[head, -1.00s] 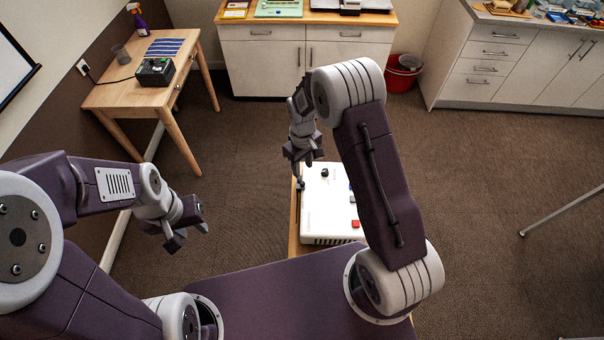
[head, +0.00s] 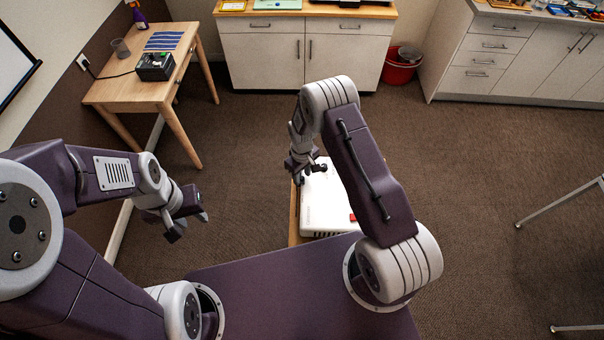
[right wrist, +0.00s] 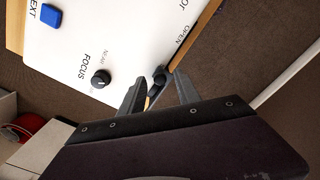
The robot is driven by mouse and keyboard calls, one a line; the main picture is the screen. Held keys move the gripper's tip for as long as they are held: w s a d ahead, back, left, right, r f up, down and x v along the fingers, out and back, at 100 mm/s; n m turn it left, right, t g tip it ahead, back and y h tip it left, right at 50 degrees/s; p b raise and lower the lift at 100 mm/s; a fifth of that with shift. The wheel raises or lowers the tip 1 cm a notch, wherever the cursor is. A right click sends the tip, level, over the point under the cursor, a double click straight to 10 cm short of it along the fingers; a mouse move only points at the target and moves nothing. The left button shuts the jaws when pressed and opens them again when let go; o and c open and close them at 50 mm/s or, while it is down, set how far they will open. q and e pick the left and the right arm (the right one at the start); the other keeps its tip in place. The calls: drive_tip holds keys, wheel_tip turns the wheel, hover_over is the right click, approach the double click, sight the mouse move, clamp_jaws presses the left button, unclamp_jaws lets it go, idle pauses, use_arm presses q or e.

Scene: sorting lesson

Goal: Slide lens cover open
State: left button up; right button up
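The white projector-like box (head: 325,205) stands on a small wooden table (head: 293,225), partly hidden by my right arm. In the right wrist view its white top (right wrist: 120,50) carries a small dark lever (right wrist: 160,77) at the edge, near the word OPEN. My right gripper (right wrist: 158,88) is open, with one finger on each side of the lever as seen from the wrist; I cannot tell whether either touches it. In the head view my right gripper (head: 303,172) is over the box's far left corner. My left gripper (head: 190,226) is open and empty, away from the box.
The box top also has a black FOCUS knob (right wrist: 100,79), a blue button (right wrist: 53,15) and a red button (head: 352,217). A wooden desk (head: 125,88) stands at the left with a black device (head: 155,66).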

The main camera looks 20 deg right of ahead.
clamp_jaws()
idle(1.3)
